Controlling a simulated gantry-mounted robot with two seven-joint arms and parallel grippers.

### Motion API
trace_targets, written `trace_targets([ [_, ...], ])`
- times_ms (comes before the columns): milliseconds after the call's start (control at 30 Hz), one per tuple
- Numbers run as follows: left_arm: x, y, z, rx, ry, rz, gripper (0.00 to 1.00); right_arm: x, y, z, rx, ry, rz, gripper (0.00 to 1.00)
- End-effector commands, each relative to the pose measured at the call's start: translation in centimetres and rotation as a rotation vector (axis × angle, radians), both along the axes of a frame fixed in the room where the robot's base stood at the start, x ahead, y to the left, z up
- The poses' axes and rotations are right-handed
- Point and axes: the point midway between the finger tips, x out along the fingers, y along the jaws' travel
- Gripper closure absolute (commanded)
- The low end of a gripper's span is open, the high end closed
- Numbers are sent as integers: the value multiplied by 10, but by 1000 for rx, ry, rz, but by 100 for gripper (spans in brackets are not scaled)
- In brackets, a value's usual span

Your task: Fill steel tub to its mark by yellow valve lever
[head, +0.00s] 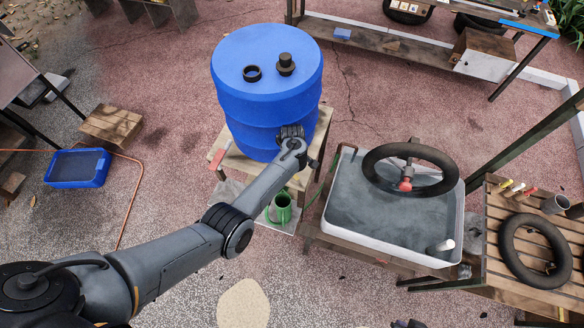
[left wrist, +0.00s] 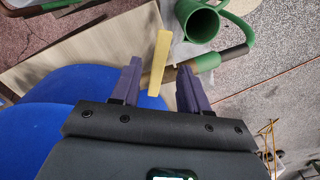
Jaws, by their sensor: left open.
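The blue barrel (head: 266,75) stands on a wooden stand. My left gripper (head: 291,131) is at its front side. In the left wrist view my left gripper (left wrist: 158,70) is open, its two purple fingers apart. The yellow valve lever (left wrist: 160,50) shows between the fingers, nearer the left one; I cannot tell whether they touch. A brown and green pipe (left wrist: 207,62) runs right from behind the lever. A green can (head: 280,208) stands below the barrel. No clearly steel tub shows; a pale tub (head: 336,233) holds grey water, and I see no fill mark.
A black inner tube (head: 410,186) with a red fitting lies over the pale tub. A slatted table (head: 495,215) at right bears another black tube (head: 535,250). A blue tray (head: 78,168) lies at left. Reddish ground between is mostly clear.

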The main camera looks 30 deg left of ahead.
Motion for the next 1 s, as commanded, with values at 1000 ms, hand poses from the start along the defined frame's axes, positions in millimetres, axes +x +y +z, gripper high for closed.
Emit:
trace_targets([
  [1000,0,0,79,0,1,0,55,0,0,15,2,-1,-2,100],
])
